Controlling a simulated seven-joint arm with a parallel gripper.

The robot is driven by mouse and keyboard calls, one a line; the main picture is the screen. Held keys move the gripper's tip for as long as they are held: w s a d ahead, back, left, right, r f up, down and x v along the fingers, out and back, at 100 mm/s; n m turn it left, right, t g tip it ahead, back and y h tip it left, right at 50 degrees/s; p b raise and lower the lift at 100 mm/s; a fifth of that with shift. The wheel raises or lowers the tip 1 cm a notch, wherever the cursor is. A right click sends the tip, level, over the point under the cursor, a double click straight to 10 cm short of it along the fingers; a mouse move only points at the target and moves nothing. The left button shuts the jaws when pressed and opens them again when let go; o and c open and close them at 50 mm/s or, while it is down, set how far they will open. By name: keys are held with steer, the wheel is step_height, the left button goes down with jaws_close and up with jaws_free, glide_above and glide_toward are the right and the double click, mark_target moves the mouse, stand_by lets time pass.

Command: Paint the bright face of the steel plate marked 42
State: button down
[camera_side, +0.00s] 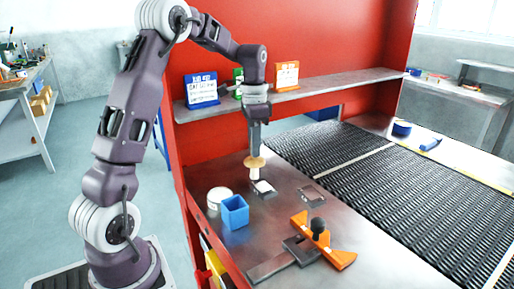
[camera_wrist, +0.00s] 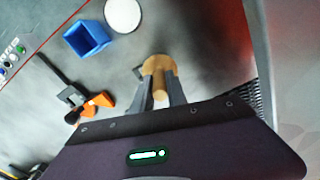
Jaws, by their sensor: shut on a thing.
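My gripper (camera_side: 255,150) points down and is shut on a tan, wooden-looking tool (camera_side: 254,163) with a wide round part and a narrower stem below. The tool also shows between the fingers in the wrist view (camera_wrist: 158,68). Just below it in the side view lies a small plate (camera_side: 264,187) with a pale patch; I cannot tell whether the tool touches it. A second small plate (camera_side: 313,194), grey with a lighter area, lies to its right. No number is readable on either plate. The wrist view does not show the plates clearly.
A white round tub (camera_side: 217,197) and an open blue box (camera_side: 235,213) stand left of the plates. An orange fixture with a black knob (camera_side: 318,227) is at the front. The black mesh belt (camera_side: 400,190) runs along the right. A shelf (camera_side: 330,90) with signs crosses behind.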

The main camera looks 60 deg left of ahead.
steer(key=shift+r, duration=3.15)
steer(key=shift+f, duration=0.1)
steer(key=shift+f, duration=3.05)
steer(key=shift+d+f, duration=0.6)
steer(key=shift+f, duration=0.25)
steer(key=shift+d, duration=2.65)
steer(key=shift+a, duration=3.1)
steer(key=shift+a+r, duration=0.15)
steer(key=shift+a, duration=0.05)
steer(key=shift+d+r, duration=0.1)
steer(key=shift+r, duration=3.75)
